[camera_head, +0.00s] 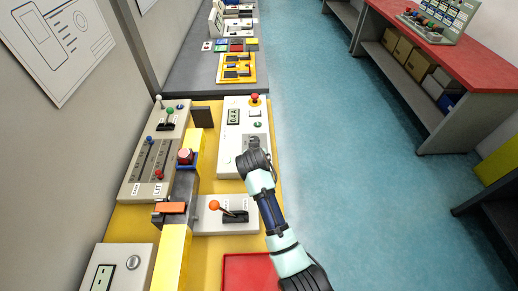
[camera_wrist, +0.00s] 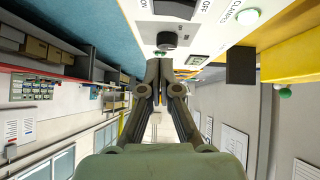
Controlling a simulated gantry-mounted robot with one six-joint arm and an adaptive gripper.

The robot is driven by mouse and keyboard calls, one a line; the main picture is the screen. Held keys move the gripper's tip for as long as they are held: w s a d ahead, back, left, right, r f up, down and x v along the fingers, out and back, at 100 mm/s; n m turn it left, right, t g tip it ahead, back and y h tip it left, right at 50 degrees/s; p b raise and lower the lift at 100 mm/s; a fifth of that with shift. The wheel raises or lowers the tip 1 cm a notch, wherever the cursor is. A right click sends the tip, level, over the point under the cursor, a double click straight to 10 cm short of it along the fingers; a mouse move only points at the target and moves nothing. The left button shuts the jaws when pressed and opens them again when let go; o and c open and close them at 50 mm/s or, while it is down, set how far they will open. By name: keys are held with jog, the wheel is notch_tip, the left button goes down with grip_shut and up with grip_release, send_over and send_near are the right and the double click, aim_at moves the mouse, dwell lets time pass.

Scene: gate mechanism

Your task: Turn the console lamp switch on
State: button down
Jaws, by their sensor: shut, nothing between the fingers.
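The white console panel (camera_head: 230,135) lies on the yellow bench, with a display, a red mushroom button and small buttons. My gripper (camera_head: 252,141) is over its lower right part and hides what lies beneath. In the wrist view, my gripper's fingers (camera_wrist: 165,64) are closed together with nothing between them, close to the console panel (camera_wrist: 225,30). Just beyond the tips is a black round knob (camera_wrist: 167,40). Above it is a dark switch (camera_wrist: 175,8) beside the word OFF, cut by the frame edge. I cannot tell which control is the lamp's, or whether the fingers touch anything.
An orange-knobbed lever (camera_head: 214,205) stands on a white plate below the console. A red tray (camera_head: 248,272) lies at the bottom. The blue floor to the right is open.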

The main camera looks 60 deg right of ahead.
jog(key=v, duration=0.3)
jog(key=s+p+v, duration=0.1)
jog(key=v, duration=0.1)
jog(key=shift+s+a+r, duration=0.1)
jog(key=shift+r, duration=0.2)
jog(key=w+a+r+n+t+y, duration=0.2)
jog(key=a+r+n, duration=0.1)
jog(key=a, duration=0.8)
jog(key=w+a+r+n+t+y, duration=0.1)
jog(key=w+a+r+n+t, duration=0.15)
jog(key=a, duration=0.85)
jog(key=w+a+r+n+t+y, duration=0.2)
jog(key=a+r+n+t, duration=0.1)
jog(key=a, duration=0.8)
jog(key=s+a+r+n+t+y, duration=0.1)
jog(key=s+a+r+n+y, duration=0.1)
jog(key=a, duration=0.4)
jog(key=s+a+r+n+t+y, duration=0.1)
jog(key=s+a+r, duration=0.15)
jog(key=a, duration=0.35)
notch_tip(320, 180, up, 28)
jog(key=p, duration=2.8)
jog(key=shift+d, duration=0.4)
jog(key=shift+s+f, duration=0.1)
jog(key=shift+s, duration=0.05)
